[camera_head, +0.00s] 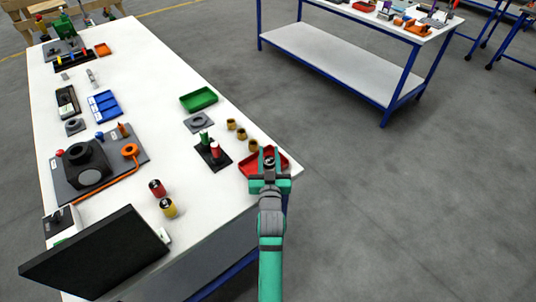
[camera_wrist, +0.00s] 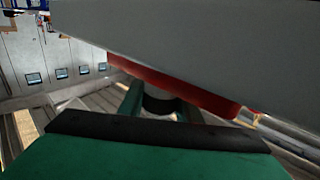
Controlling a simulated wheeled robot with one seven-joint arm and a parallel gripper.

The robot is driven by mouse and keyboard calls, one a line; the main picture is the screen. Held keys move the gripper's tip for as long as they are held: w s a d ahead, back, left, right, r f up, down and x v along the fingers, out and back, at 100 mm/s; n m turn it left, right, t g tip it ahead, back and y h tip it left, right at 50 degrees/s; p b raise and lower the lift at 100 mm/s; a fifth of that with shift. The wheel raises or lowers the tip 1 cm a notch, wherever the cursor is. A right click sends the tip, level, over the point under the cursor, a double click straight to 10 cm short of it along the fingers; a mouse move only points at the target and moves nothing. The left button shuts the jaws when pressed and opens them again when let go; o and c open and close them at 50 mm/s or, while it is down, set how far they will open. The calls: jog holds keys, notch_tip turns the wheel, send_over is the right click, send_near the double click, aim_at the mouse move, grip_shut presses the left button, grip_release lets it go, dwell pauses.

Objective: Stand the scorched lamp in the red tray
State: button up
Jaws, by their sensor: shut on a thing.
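The red tray (camera_head: 284,171) lies at the right edge of the white table, partly hidden by my gripper (camera_head: 269,160). My gripper is over the tray and shut on a small dark and grey piece, which I take to be the scorched lamp (camera_head: 269,161). In the wrist view the lamp shows as a dark round body (camera_wrist: 160,105) between the two green fingers, with the red tray's wall (camera_wrist: 205,98) close beside it. Most of the lamp is hidden. I cannot tell whether its base touches the tray floor.
Several brass-coloured cups (camera_head: 241,134) stand just behind the tray. A black stand (camera_head: 213,156) with a green and a red lamp is to the left. A green tray (camera_head: 199,98) lies farther back. A monitor (camera_head: 95,254) stands at the near left.

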jog(key=o, duration=1.1)
jog(key=shift+f, duration=0.1)
jog(key=s, duration=1.1)
jog(key=shift+s+a, duration=0.15)
jog(key=shift+s, duration=0.15)
jog(key=s+a+f+g, duration=0.1)
jog(key=s+f, duration=0.3)
jog(key=s, duration=0.6)
jog(key=s+a+f, duration=0.1)
jog(key=s+f, duration=0.2)
jog(key=s, duration=0.7)
jog(key=s+r+g, duration=0.1)
jog(key=s+r, duration=0.1)
jog(key=s, duration=1.5)
jog(key=shift+s+a+r+g, duration=0.15)
jog(key=shift+a+g, duration=0.15)
jog(key=shift+a, duration=0.1)
